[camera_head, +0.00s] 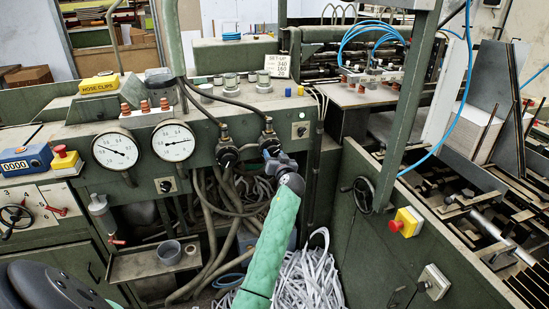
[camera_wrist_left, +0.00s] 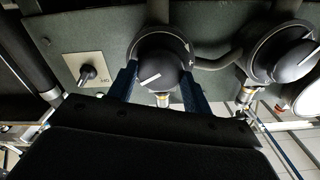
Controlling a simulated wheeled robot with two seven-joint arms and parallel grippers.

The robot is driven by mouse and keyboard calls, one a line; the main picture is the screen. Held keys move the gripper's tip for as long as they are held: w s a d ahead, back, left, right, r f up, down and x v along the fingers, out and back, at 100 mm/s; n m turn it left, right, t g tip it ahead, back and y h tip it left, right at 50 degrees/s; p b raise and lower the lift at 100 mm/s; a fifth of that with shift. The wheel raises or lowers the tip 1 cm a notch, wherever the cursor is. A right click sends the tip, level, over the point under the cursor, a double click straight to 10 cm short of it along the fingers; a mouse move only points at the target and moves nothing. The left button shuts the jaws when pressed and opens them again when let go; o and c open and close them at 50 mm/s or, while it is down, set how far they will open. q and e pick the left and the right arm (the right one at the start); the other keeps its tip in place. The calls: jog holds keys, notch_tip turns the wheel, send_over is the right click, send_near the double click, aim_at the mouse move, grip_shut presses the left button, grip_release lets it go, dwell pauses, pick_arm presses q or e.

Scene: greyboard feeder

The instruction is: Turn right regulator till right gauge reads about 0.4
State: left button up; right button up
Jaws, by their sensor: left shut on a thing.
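The right regulator is a round black knob with a white pointer line (camera_wrist_left: 150,77). My left gripper (camera_wrist_left: 165,88) has one blue finger on each side of this knob and is shut on it. In the head view the left gripper (camera_head: 272,154) is at the right regulator, mostly covering it. The left regulator (camera_head: 227,155) stands beside it, free; it also shows in the left wrist view (camera_wrist_left: 288,58). The right gauge (camera_head: 173,141) has a white dial, its needle pointing roughly right; its figures are too small to read surely. My right gripper is not in view.
The left gauge (camera_head: 116,149) is beside the right one. A small switch (camera_head: 300,130) is right of the regulators and appears close to the gripper in the wrist view (camera_wrist_left: 88,73). Hoses hang below the panel, and shredded paper strips (camera_head: 308,280) lie beneath.

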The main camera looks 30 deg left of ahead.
pick_arm(q)
jog(key=shift+m, duration=3.6)
jog(key=shift+m+p, duration=0.3)
jog(key=shift+m, duration=1.2)
jog(key=shift+m+p, duration=0.4)
jog(key=shift+m, duration=0.6)
jog(key=o, duration=0.9)
jog(key=shift+d, duration=0.1)
jog(key=shift+o, duration=0.3)
jog(key=shift+f, duration=0.1)
jog(key=shift+s+d, duration=0.1)
jog(key=shift+d, duration=0.05)
jog(key=shift+b+v, duration=0.55)
jog(key=shift+v, duration=0.4)
jog(key=shift+b+v, duration=0.9)
jog(key=shift+v, duration=1.8)
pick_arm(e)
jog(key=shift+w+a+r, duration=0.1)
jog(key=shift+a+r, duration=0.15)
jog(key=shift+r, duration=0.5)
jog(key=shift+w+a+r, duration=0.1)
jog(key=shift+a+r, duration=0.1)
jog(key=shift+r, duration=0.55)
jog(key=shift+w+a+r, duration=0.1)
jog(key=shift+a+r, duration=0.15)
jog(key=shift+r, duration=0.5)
